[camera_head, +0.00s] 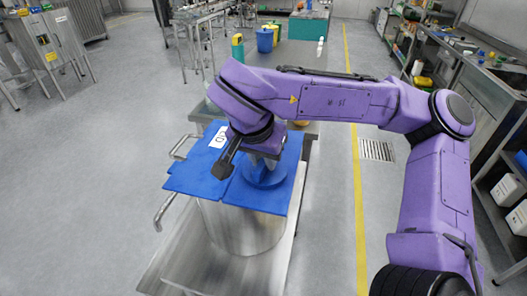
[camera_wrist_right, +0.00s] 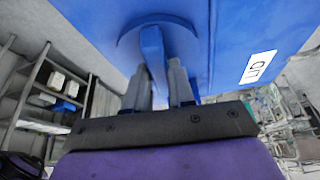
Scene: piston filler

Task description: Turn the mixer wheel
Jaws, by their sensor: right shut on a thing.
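The mixer wheel (camera_head: 266,178) is a blue round piece on top of the blue cover over a steel vessel (camera_head: 241,228). It also shows in the right wrist view as a round blue disc with a raised blue bar (camera_wrist_right: 153,45) across it. My right gripper (camera_wrist_right: 160,76) has its two grey fingers on either side of this bar and is shut on it. In the head view the right gripper (camera_head: 262,158) is above the wheel, and the wrist hides part of the wheel. My left gripper is not in view.
The blue cover (camera_head: 190,181) has a white label. The vessel stands in a wheeled metal cart (camera_head: 166,272) with side handles. Shelves and a workbench (camera_head: 470,70) line the right side. Open grey floor lies to the left.

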